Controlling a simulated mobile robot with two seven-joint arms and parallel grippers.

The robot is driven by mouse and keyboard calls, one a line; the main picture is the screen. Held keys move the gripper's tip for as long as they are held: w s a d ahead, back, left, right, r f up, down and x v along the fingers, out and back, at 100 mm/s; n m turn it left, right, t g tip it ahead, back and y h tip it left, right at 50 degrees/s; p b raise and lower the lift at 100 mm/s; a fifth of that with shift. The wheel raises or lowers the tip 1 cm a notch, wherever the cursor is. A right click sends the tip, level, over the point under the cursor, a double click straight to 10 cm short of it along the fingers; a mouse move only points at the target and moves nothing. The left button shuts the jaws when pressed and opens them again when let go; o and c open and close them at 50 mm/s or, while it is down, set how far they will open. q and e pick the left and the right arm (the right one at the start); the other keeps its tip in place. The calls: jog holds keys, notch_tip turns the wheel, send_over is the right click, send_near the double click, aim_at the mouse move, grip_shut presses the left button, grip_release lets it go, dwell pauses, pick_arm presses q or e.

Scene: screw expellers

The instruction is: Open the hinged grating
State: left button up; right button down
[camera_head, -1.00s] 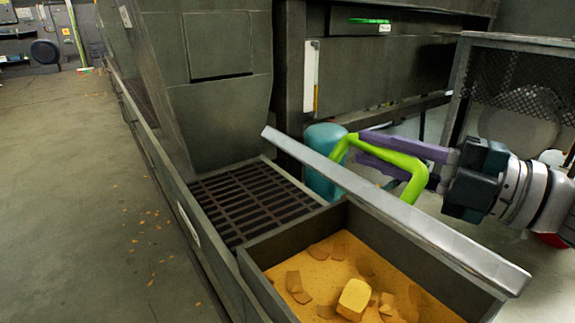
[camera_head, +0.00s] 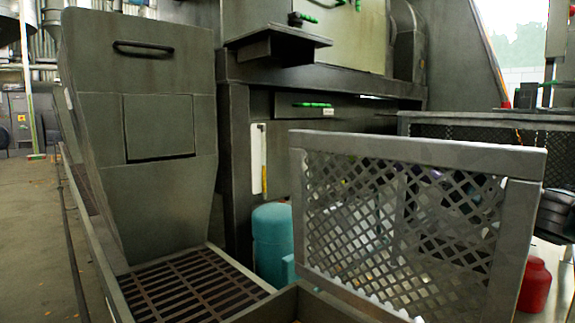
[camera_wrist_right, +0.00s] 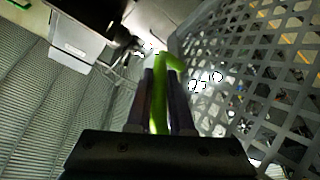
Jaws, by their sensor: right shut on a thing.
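The hinged grating (camera_head: 420,154) is a grey metal frame with diamond mesh. In the head view it stands raised and steep above the edge of a bin, its mesh face toward me. Its green handle (camera_wrist_right: 160,92) is on the far side and shows in the right wrist view. My right gripper (camera_wrist_right: 162,78) has its two dark fingers on either side of the handle and is shut on it. In the head view only my right wrist (camera_head: 556,215) shows clearly at the right edge; the mesh largely hides the fingers. My left gripper is not in view.
The bin's rim (camera_head: 275,302) is at the bottom. A slatted floor grate (camera_head: 185,290) lies left of it. A teal cylinder (camera_head: 271,240) stands close to the grating's left side. A red container (camera_head: 535,285) is at lower right. Open floor (camera_head: 30,215) is at far left.

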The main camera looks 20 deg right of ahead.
jog(key=shift+w+d+m, duration=0.25)
jog(key=shift+d+m, duration=0.15)
jog(key=shift+d, duration=0.25)
jog(key=c, duration=0.8)
grip_release()
jog(key=shift+f, duration=0.1)
jog(key=p+v, duration=0.1)
jog(key=v, duration=0.9)
jog(key=shift+a, duration=0.1)
